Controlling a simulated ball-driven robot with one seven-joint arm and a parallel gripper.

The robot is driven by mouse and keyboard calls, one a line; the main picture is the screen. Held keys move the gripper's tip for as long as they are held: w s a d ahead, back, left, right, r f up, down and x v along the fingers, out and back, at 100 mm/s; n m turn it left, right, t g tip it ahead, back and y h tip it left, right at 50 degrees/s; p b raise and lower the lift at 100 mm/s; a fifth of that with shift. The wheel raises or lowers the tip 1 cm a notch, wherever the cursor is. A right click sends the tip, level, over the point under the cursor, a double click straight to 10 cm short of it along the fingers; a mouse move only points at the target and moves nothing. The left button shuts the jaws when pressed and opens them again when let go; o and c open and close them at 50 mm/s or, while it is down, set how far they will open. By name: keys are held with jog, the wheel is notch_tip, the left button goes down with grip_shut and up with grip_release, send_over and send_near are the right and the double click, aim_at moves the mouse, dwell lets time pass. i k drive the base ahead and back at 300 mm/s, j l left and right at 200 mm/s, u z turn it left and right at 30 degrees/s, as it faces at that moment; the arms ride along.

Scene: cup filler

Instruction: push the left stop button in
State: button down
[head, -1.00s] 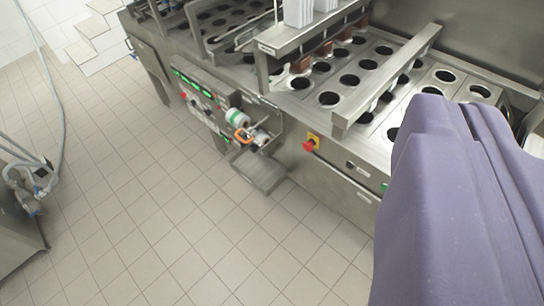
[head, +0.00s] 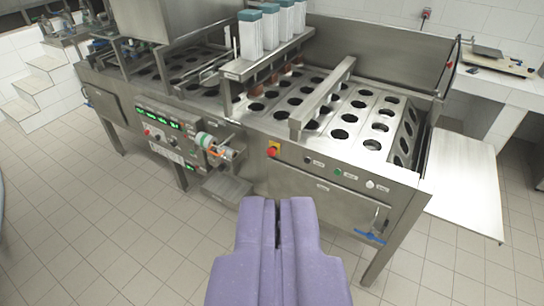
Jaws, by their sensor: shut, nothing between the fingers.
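A red stop button (head: 271,151) on a yellow plate (head: 274,146) sits on the steel front of the cup filler (head: 310,176). It stands out from the front, left of several smaller round controls. A smaller red knob (head: 146,132) shows further left on the control panel (head: 165,138). My purple gripper (head: 277,204) is at the bottom centre, shut and empty. In the picture its tips are below the yellow-backed button, with a gap between; they do not appear to touch the machine.
A steel tray (head: 222,187) juts out low, left of my gripper. A white panel (head: 462,180) sticks out at the right end. A blue-handled valve (head: 369,236) hangs under the right front. Tiled floor (head: 130,235) is clear at left.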

aim_at(271, 152)
jog(key=i+u, duration=0.15)
jog(key=i, duration=0.3)
jog(key=i+l+u, duration=0.15)
jog(key=i, duration=0.35)
jog(key=i+l+u, duration=0.15)
jog(key=i, duration=0.3)
jog(key=i+l+u, duration=0.15)
jog(key=i+l, duration=0.15)
jog(key=i, duration=0.15)
jog(key=i+l+u, duration=0.15)
jog(key=i, duration=0.3)
jog(key=l, duration=0.1)
